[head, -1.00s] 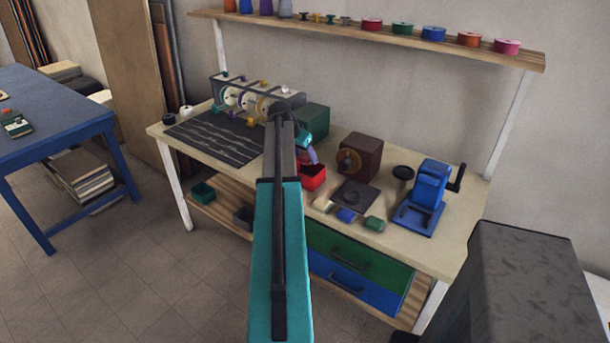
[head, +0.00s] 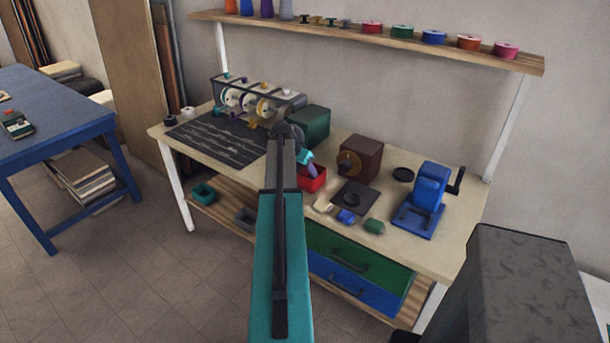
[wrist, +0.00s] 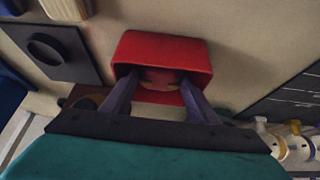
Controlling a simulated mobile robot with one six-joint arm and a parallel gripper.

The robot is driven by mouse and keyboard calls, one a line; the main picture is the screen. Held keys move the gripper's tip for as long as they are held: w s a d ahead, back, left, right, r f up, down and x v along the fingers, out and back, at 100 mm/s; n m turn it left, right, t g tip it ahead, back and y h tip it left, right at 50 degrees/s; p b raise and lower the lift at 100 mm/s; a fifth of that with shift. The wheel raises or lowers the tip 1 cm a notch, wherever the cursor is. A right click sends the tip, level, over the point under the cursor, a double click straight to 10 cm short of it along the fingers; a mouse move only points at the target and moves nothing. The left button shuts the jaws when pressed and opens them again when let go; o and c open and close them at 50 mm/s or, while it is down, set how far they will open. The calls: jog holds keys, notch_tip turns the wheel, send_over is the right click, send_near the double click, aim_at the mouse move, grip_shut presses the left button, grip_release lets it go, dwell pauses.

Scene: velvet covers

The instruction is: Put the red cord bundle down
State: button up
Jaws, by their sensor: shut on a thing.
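A red open box (head: 316,183) stands on the workbench (head: 455,235), right of my arm's end. My gripper (head: 311,172) is low over this box in the head view. In the wrist view the two purple fingers of my gripper (wrist: 160,82) reach into the mouth of the red box (wrist: 165,47). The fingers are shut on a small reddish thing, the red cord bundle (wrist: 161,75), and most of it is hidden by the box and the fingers. I cannot tell whether it touches the box floor.
A dark green box (head: 312,124) and a brown box (head: 362,158) stand behind. A black plate (head: 354,198), small blocks (head: 346,216) and a blue press (head: 427,195) are to the right. A rack of spools (head: 250,100) and dark mat (head: 215,138) are left.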

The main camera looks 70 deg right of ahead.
jog(key=shift+f, duration=1.35)
jog(key=shift+f, duration=0.15)
jog(key=o, duration=0.7)
jog(key=shift+o, duration=0.2)
jog(key=shift+r+p, duration=0.25)
jog(key=shift+p, duration=0.1)
jog(key=b+v, duration=0.2)
jog(key=v, duration=1)
jog(key=shift+b, duration=0.3)
jog(key=shift+f, duration=0.1)
